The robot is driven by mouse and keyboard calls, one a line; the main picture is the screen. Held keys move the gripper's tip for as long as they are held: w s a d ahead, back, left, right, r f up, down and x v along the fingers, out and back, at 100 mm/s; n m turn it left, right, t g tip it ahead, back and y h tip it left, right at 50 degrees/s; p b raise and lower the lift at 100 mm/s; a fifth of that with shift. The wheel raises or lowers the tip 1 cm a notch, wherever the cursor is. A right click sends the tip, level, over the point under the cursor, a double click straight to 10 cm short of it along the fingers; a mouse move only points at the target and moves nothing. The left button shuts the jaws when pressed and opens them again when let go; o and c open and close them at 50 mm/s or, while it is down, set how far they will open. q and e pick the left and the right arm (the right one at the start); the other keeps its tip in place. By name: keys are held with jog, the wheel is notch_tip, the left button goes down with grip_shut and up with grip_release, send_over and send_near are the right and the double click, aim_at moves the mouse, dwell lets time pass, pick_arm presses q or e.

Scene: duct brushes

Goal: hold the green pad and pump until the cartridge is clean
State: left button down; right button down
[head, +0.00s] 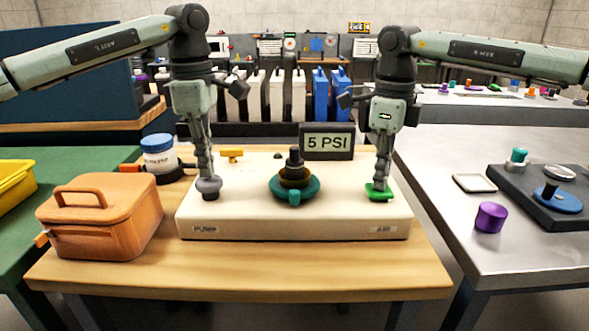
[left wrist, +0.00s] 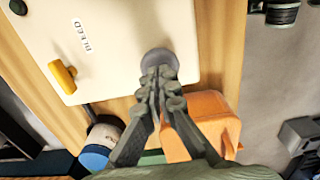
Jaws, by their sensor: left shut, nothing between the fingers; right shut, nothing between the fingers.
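A cream box (head: 240,228) stands on the wooden table, with labels reading PUMP at its front left and AIR at its front right. My left gripper (head: 208,180) is shut and points down onto a grey round knob, the pump (head: 209,187), at the left. My right gripper (head: 381,184) is shut and points down onto the green pad (head: 379,192) at the right. Between them a dark, brownish cartridge (head: 296,172) sits in a teal round holder (head: 295,189). A display (head: 328,142) behind reads 5 PSI. In the left wrist view the fingertips (left wrist: 158,72) cover part of the grey knob (left wrist: 158,59).
An orange case (head: 100,215) stands left of the box, with a blue-lidded jar (head: 158,155) behind it. A yellow lever (head: 232,154) is at the box's back left, by a BLEED label in the left wrist view. A metal table (head: 470,160) is at the right.

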pick_arm(q)
jog(key=shift+f, duration=1.15)
jog(key=shift+r, duration=1.25)
notch_tip(320, 180, up, 7)
dwell(0.4)
